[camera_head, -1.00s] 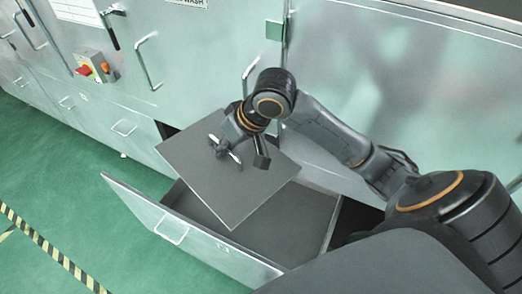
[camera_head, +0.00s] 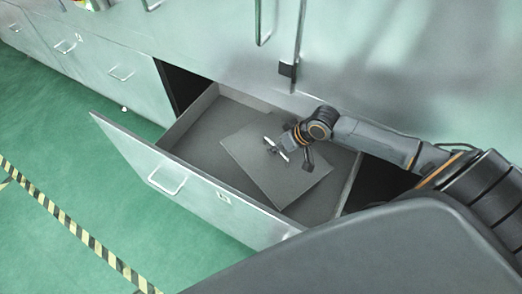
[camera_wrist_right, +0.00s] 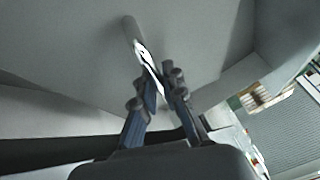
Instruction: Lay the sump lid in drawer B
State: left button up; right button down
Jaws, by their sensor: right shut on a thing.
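The sump lid (camera_head: 252,172) is a flat grey square plate with a small bright bar handle on top. It is inside the open drawer (camera_head: 130,152), turned at an angle to the drawer walls. I cannot tell whether it touches the drawer floor. My right gripper (camera_head: 279,151) is shut on the lid's handle. In the right wrist view the fingers (camera_wrist_right: 160,80) close around the bright handle, with the grey lid (camera_wrist_right: 80,50) behind it. The drawer's label is too small to read. My left gripper is not in view.
The drawer is pulled out from a metal cabinet (camera_head: 215,40), with bare drawer floor left of the lid. Other closed drawers (camera_head: 115,70) are at the left. Green floor (camera_head: 50,130) with a yellow-black stripe (camera_head: 75,228) lies in front.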

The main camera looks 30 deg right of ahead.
aim_at(248, 140)
jog(key=shift+s+d+f, duration=0.15)
jog(key=shift+d+f, duration=0.25)
jog(key=shift+f, duration=0.1)
jog(key=shift+w, duration=0.2)
jog(key=w+a, duration=0.2)
jog(key=w, duration=0.2)
jog(key=w+a+r, duration=0.1)
jog(key=w+a, duration=0.2)
jog(key=w, duration=0.1)
jog(key=w+a+r, duration=0.1)
jog(key=w+a, duration=0.2)
jog(key=w, duration=0.2)
jog(key=shift+w+r, duration=0.1)
jog(key=shift+r, duration=0.05)
jog(key=s+d, duration=0.1)
jog(key=s+p, duration=0.1)
jog(key=s, duration=0.1)
jog(key=s+d, duration=0.1)
jog(key=shift+s+d+p, duration=0.25)
jog(key=shift+d+p, duration=0.1)
jog(key=shift+p, duration=0.05)
jog(key=shift+s+d+f, duration=0.15)
jog(key=shift+s+f, duration=0.05)
jog(key=shift+s, duration=0.05)
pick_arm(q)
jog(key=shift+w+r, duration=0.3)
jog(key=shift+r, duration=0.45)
pick_arm(e)
jog(key=shift+w+f, duration=0.1)
jog(key=shift+f, duration=0.45)
